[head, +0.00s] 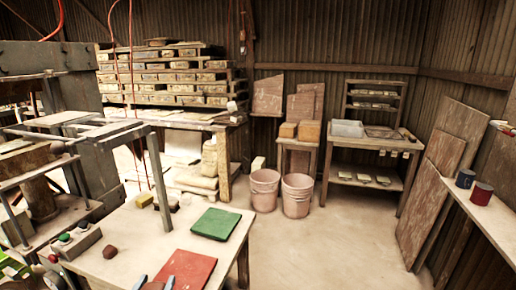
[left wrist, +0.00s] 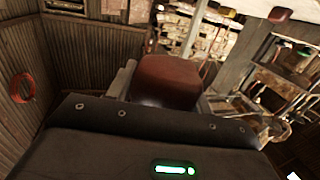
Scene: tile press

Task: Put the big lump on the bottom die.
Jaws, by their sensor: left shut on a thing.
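My left gripper (head: 153,284), with blue fingertips, is at the bottom edge of the head view, over the front of the table by the red mat. It is shut on a big brown lump (head: 152,286), mostly cut off there. In the left wrist view the reddish-brown big lump (left wrist: 167,80) fills the space beyond the gripper body. A smaller brown lump (head: 109,251) lies on the table to the left. The press (head: 40,200) stands at the far left; I cannot clearly make out its bottom die. My right gripper is not in view.
A green mat (head: 216,223) and a red mat (head: 184,270) lie on the pale table (head: 150,238). A button box (head: 75,242) stands by the press. Small blocks (head: 144,200) lie at the table's back edge. Two pink buckets (head: 297,195) stand on the floor behind.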

